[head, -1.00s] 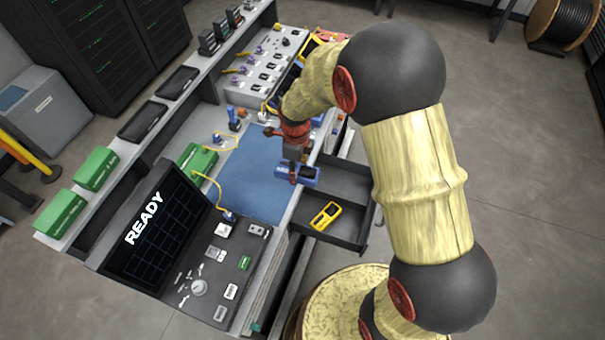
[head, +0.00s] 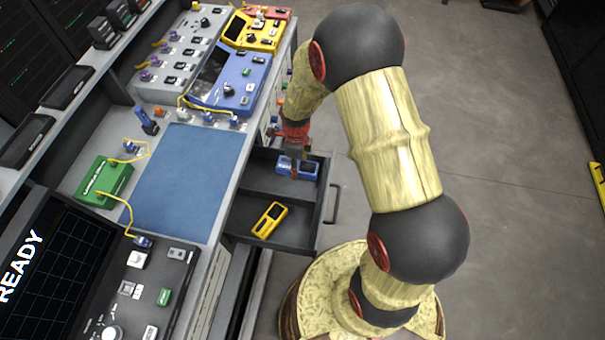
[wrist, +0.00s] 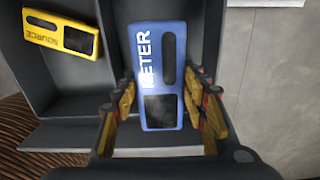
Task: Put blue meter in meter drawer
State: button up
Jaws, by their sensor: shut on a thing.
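The blue meter (head: 306,168) is held by my gripper (head: 295,164) at the far compartment of the open drawer (head: 322,213). In the wrist view the blue meter (wrist: 160,60), marked METER, lies between the two yellow-and-red fingers of my gripper (wrist: 163,108), which are shut on its sides. The drawer's divider (wrist: 106,60) runs left of the meter, and the dark compartment floor is beneath it. I cannot tell whether the meter touches the floor.
A yellow source unit (head: 269,220) lies in the drawer's near compartment. The bench with its blue mat (head: 182,180) is left of the drawer. A blue device (head: 232,85) and a yellow device (head: 256,30) stand on the bench behind.

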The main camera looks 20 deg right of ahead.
aim_at(298, 183)
jog(key=shift+w+d+f, duration=0.15)
jog(key=shift+w+d, duration=0.05)
jog(key=shift+w, duration=0.05)
notch_tip(298, 183, down, 10)
jog(key=b, duration=0.3)
jog(key=shift+a+r, duration=0.15)
jog(key=shift+r, duration=0.1)
jog(key=shift+f+b, duration=0.15)
jog(key=shift+b, duration=0.2)
jog(key=o, duration=1.4)
